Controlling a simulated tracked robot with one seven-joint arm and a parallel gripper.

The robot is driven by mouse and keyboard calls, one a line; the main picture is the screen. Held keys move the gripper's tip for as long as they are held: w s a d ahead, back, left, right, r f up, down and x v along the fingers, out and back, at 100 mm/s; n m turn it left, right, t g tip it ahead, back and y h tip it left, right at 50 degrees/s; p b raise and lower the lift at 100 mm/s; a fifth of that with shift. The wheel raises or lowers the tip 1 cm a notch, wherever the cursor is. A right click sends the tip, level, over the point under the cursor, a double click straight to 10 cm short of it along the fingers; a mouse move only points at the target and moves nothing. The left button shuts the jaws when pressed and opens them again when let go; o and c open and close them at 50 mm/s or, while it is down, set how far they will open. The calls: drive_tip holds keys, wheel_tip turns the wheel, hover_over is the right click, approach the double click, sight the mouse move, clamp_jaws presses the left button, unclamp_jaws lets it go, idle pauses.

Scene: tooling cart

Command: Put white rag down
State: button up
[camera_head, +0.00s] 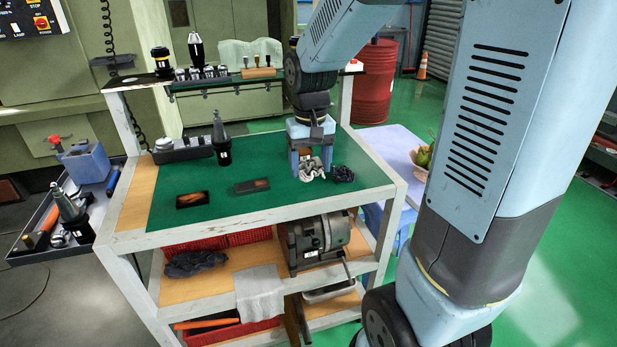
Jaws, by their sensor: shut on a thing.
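The white rag (313,173) is a small crumpled, pale bundle on the right part of the cart's green top (285,200). My gripper (311,163) points down from above and is shut on it. The fingers hide the rag's upper part. The rag is at or just above the green surface; I cannot tell whether it touches. A dark crumpled rag (342,174) lies just to its right, close beside it.
Two dark blocks (192,199) (252,186) lie on the green top, left of my gripper. A tool holder (221,140) stands at the back left. A grey cloth (260,292) hangs over the lower shelf. Bare green surface lies in front of my gripper.

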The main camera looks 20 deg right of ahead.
drive_tip(key=w+d+f, duration=0.3)
drive_tip(key=w+f, duration=0.1)
drive_tip(key=w, duration=0.4)
hover_over(310, 185)
wheel_tip(310, 185, down, 6)
drive_tip(key=shift+s+r, duration=0.1)
drive_tip(key=shift+r, duration=0.1)
drive_tip(key=shift+f, duration=1.65)
drive_tip(key=shift+f, duration=0.15)
drive_tip(key=o, duration=1.4)
